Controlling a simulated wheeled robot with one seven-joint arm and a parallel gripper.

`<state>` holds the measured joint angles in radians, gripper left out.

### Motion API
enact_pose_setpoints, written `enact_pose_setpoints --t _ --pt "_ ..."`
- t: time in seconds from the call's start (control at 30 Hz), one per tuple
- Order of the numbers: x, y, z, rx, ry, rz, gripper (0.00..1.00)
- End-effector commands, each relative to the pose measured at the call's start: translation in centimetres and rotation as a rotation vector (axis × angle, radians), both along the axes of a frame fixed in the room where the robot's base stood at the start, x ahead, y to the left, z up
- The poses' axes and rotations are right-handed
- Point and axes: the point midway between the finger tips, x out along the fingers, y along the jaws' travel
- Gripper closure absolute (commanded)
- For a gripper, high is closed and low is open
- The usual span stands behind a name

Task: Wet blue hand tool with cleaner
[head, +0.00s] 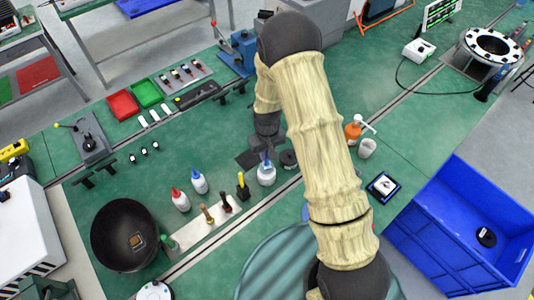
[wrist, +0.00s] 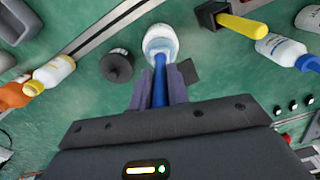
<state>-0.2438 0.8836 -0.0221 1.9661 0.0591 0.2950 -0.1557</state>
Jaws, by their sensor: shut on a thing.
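My gripper (head: 263,148) is just above the jar, partly covered by my arm. I cannot read the jar's label or see the liquid inside.
A blue crate (head: 430,240) is at far right.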

Motion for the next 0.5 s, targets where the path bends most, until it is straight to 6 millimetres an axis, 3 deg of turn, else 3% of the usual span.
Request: enact_pose_setpoints --t 0.5 --pt "0.1 0.1 3.7 0.001 -0.003 0.002 1.00"
